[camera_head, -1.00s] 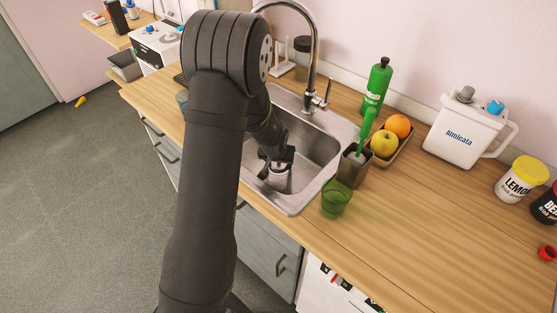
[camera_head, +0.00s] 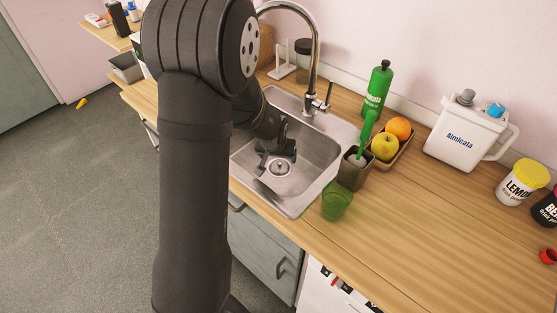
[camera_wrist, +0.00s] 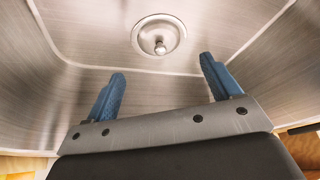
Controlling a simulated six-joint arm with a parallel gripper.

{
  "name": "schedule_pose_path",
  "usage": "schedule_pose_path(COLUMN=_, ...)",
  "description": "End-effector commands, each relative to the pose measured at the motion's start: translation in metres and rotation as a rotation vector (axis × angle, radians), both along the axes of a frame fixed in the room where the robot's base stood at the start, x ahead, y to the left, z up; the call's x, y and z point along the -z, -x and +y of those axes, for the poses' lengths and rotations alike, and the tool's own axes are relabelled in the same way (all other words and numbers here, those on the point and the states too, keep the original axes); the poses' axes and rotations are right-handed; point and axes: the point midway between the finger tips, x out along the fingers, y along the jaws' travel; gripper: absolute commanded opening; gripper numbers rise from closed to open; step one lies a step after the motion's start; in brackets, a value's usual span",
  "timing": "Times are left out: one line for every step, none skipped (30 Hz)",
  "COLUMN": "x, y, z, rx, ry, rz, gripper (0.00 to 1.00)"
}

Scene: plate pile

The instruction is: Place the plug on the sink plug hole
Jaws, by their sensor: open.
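The plug (camera_wrist: 160,45) is a small round metal piece with a raised knob. In the wrist view it sits in the round sink plug hole (camera_wrist: 180,34), roughly centred within the rim. The plug hole also shows in the head view (camera_head: 280,167) on the floor of the steel sink (camera_head: 322,160). My gripper (camera_wrist: 162,68) is open and empty, its two blue fingers spread apart. In the head view my gripper (camera_head: 277,156) is inside the sink, beside the plug hole on its far-left side, clear of the plug.
The tap (camera_head: 316,60) arches up behind the sink. To the right stand a brush holder (camera_head: 352,172), a green glass (camera_head: 337,203), a green bottle (camera_head: 378,90) and a fruit tray (camera_head: 392,155). The right worktop (camera_head: 440,230) has free room.

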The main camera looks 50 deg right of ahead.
Motion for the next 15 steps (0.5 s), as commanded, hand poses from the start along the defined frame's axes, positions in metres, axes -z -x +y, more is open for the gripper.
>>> schedule_pose_path(x=-0.010, y=0.001, z=0.002, rx=0.000, ry=0.004, rz=-0.002, gripper=0.82)
schedule_pose_path(x=-0.014, y=0.002, z=0.004, rx=-0.001, ry=0.005, rz=-0.002, gripper=0.82)
schedule_pose_path(x=-0.019, y=0.004, z=0.006, rx=-0.001, ry=0.003, rz=-0.001, gripper=0.82)
schedule_pose_path(x=-0.023, y=0.005, z=0.008, rx=-0.001, ry=0.003, rz=-0.001, gripper=0.82)
schedule_pose_path(x=-0.027, y=0.005, z=0.009, rx=-0.001, ry=0.004, rz=-0.002, gripper=0.82)
schedule_pose_path(x=-0.031, y=0.006, z=0.010, rx=-0.001, ry=0.003, rz=-0.001, gripper=0.82)
schedule_pose_path(x=-0.034, y=0.007, z=0.011, rx=-0.001, ry=0.003, rz=-0.001, gripper=0.82)
schedule_pose_path(x=-0.037, y=0.007, z=0.012, rx=-0.001, ry=0.002, rz=-0.001, gripper=0.82)
schedule_pose_path(x=-0.039, y=0.008, z=0.013, rx=-0.001, ry=0.002, rz=-0.001, gripper=0.82)
schedule_pose_path(x=-0.041, y=0.008, z=0.014, rx=-0.001, ry=0.002, rz=-0.001, gripper=0.82)
schedule_pose_path(x=-0.043, y=0.009, z=0.015, rx=0.000, ry=0.002, rz=-0.001, gripper=0.82)
schedule_pose_path(x=-0.045, y=0.009, z=0.015, rx=0.000, ry=0.002, rz=-0.001, gripper=0.82)
schedule_pose_path(x=-0.045, y=0.009, z=0.016, rx=0.000, ry=0.002, rz=-0.001, gripper=0.82)
schedule_pose_path(x=-0.046, y=0.009, z=0.016, rx=0.000, ry=0.002, rz=-0.001, gripper=0.82)
schedule_pose_path(x=-0.046, y=0.010, z=0.016, rx=0.000, ry=0.001, rz=0.000, gripper=0.82)
